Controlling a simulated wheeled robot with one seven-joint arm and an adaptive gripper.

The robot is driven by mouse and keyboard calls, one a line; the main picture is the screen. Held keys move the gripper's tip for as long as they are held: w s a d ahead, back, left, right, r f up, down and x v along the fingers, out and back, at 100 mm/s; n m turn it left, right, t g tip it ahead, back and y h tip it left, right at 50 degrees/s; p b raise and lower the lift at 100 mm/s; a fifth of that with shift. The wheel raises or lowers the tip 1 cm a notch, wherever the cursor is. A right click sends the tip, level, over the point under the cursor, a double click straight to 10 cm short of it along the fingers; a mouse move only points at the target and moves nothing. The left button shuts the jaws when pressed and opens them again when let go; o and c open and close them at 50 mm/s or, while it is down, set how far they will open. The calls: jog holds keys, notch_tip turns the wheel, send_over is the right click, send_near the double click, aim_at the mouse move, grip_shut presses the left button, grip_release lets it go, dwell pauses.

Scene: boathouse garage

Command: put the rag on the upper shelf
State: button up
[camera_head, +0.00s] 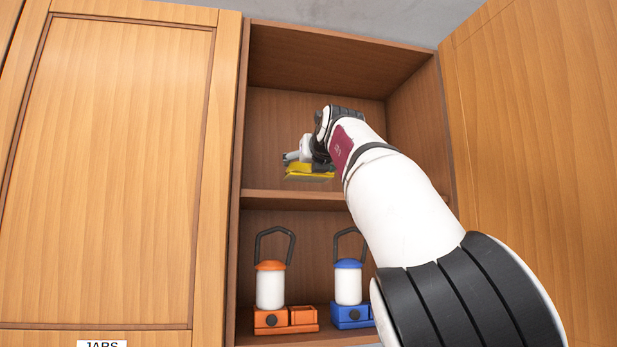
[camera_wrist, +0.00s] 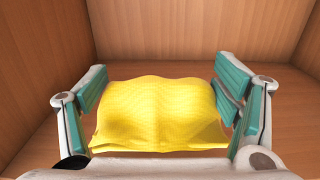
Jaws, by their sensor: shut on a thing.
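The yellow rag (camera_wrist: 158,110) is between the two green-padded fingers of my gripper (camera_wrist: 160,100) in the wrist view. The gripper is shut on it. The upper shelf (camera_head: 290,194) is a brown board below the rag. The rag appears above the board and apart from it, though the exact gap is hard to tell. My arm hides the right part of the shelf.
On the lower level stand an orange lantern (camera_head: 270,288) and a blue lantern (camera_head: 348,284). An open door (camera_head: 530,130) is at the right, and a closed door (camera_head: 110,170) is at the left. The visible upper compartment looks empty around my gripper.

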jog(key=shift+a+f+p, duration=0.1)
jog(key=shift+f+p, duration=0.4)
jog(key=shift+f, duration=0.3)
jog(key=shift+f+p, duration=0.3)
jog(key=shift+f, duration=0.7)
jog(key=shift+f, duration=0.1)
jog(key=o, duration=1.2)
jog(key=shift+s, duration=0.45)
jog(key=s+d+p, duration=0.1)
jog(key=s+p, duration=0.1)
jog(key=s, duration=0.5)
send_near(308, 179)
jog(key=shift+s+d+r, duration=0.15)
jog(key=shift+s, duration=0.3)
jog(key=shift+s+d+r, duration=0.1)
jog(key=shift+s+d, duration=0.05)
jog(key=shift+s, duration=0.35)
